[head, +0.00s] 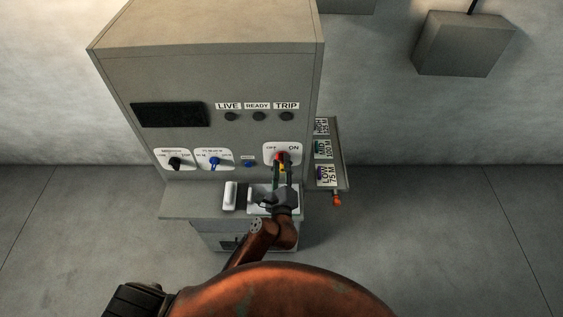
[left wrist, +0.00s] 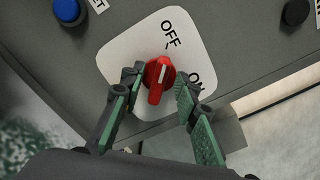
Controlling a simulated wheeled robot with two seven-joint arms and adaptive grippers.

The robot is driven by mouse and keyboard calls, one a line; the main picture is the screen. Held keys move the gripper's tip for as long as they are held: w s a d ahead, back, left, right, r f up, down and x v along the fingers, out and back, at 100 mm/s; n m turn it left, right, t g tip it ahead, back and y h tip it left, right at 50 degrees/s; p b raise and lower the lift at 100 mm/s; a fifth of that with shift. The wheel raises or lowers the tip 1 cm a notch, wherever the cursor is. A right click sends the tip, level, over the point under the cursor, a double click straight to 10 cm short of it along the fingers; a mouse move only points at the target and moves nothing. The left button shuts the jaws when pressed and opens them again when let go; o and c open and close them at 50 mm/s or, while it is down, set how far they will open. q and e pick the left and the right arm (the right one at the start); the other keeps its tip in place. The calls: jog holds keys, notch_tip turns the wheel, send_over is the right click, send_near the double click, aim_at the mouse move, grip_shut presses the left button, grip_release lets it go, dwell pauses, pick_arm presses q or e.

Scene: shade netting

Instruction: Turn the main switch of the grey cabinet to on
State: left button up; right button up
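The grey cabinet (head: 210,75) stands against the wall in the head view. Its main switch (head: 282,157) is a red knob on a white plate marked OFF and ON, low on the right of the front. In the left wrist view the red knob (left wrist: 156,84) shows whole, its white line pointing up towards OFF. My left gripper (head: 281,171) is in front of the switch. In the left wrist view its green-padded fingers (left wrist: 159,92) stand on either side of the knob, with narrow gaps, so it looks open. My right gripper is not in view.
Left of the switch are a blue button (head: 249,163), a blue-knobbed selector (head: 214,161) and a black-knobbed selector (head: 174,161). A ledge (head: 190,199) juts out below. A side panel (head: 338,155) with LOW, MID and HIGH labels is at the right.

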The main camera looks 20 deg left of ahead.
pick_arm(q)
jog(key=shift+w, duration=0.15)
jog(key=shift+c, duration=0.4)
grip_shut()
